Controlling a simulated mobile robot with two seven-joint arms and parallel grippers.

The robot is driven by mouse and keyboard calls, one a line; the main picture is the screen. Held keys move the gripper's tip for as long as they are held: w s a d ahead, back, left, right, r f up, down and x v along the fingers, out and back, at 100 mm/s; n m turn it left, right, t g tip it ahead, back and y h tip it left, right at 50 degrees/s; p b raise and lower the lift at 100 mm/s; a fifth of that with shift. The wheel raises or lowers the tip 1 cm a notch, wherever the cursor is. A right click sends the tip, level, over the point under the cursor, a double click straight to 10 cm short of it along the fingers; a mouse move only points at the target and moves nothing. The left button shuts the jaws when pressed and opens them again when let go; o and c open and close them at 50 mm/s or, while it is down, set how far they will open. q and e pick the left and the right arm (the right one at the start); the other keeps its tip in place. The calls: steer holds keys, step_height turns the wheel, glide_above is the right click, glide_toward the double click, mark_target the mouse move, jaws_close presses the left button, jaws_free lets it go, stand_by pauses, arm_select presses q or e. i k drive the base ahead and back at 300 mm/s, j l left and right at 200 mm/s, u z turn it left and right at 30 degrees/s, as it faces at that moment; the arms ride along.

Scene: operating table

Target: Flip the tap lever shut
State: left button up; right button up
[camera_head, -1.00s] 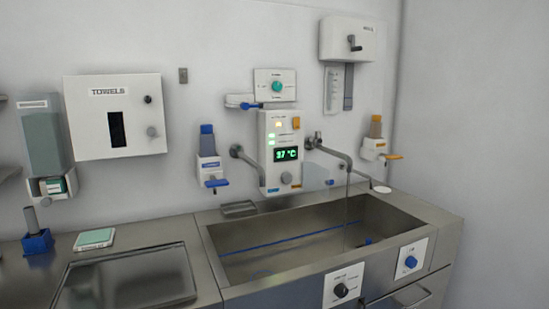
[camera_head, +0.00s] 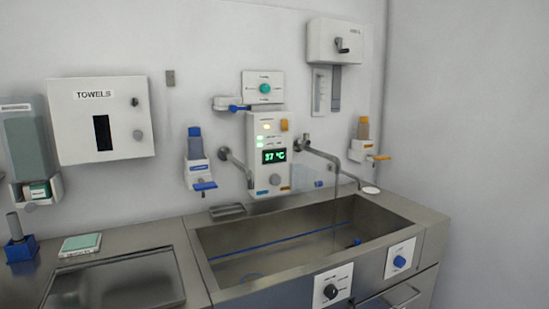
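A metal tap (camera_head: 324,155) comes out of the wall at the right of the control panel (camera_head: 269,150), its spout over the sink (camera_head: 215,255). A thin stream seems to fall from its spout end. Its base is at the wall, and a small lever there cannot be made out clearly. A second metal arm (camera_head: 233,160) comes out of the wall left of the panel. A blue lever (camera_head: 239,107) sits on a small white wall unit at the panel's upper left. Neither of my grippers is in view.
Dispensers with a blue lever (camera_head: 204,186) and an orange lever (camera_head: 379,158) flank the panel. A towel box (camera_head: 100,120) hangs at left and another white box (camera_head: 335,42) at upper right. Knobs (camera_head: 331,291) sit on the sink front. The counter (camera_head: 180,235) lies at left.

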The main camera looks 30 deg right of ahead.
mark_target(307, 136)
steer(key=z, duration=1.25)
